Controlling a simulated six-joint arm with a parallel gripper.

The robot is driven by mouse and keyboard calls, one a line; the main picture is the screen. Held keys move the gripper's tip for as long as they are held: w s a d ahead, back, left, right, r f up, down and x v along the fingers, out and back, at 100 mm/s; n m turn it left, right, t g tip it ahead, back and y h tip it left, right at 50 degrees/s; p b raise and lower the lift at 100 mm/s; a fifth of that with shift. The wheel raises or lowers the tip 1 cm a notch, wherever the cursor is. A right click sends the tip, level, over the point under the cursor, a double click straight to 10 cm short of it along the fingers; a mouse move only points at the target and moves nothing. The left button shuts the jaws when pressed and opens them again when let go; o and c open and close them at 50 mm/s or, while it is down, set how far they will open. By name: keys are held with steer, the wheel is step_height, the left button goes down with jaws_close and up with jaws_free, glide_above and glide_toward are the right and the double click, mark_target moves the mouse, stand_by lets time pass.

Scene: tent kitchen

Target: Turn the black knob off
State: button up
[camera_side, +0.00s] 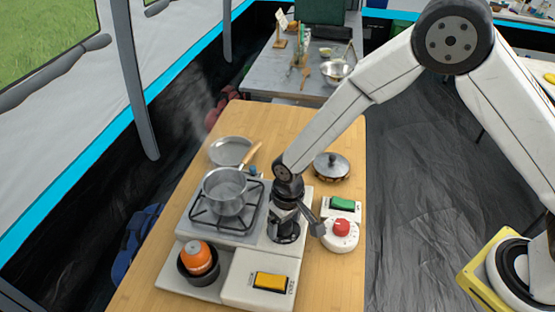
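The black knob (286,236) sits on the right part of the white and metal stove. Its round dark base shows, but its upper part is hard to tell from my dark gripper. My gripper (299,218) is low over the knob, with one grey finger reaching down to its right, near the red knob. The other finger cannot be made out, and whether the fingers touch the black knob is not clear. The knob's pointing direction is hidden.
A saucepan (225,190) stands on the black grate, left of my gripper. A red knob (341,227) and green switch (342,203) sit to the right. A yellow switch (271,282) and orange object (196,257) are in front. A lidded pot (331,166) is behind.

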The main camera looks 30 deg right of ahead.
mark_target(288, 222)
steer(key=shift+r, duration=0.15)
steer(key=shift+d+r, duration=0.15)
steer(key=shift+r, duration=1.75)
steer(key=shift+d+r, duration=0.1)
steer(key=shift+r, duration=1.75)
steer(key=shift+d, duration=0.15)
steer(key=s+d+r+t, duration=0.1)
steer(key=s+d+r, duration=0.1)
steer(key=d, duration=0.4)
steer(key=s+d+r+m+t, duration=0.1)
steer(key=s+d+r, duration=0.1)
steer(key=s+d, duration=0.3)
steer(key=s+d+r+m, duration=0.1)
steer(key=s+d+r, duration=0.1)
steer(key=d, duration=0.7)
steer(key=shift+s+r+t+h, duration=0.3)
steer(key=shift+s+t, duration=0.1)
steer(key=shift+s, duration=0.5)
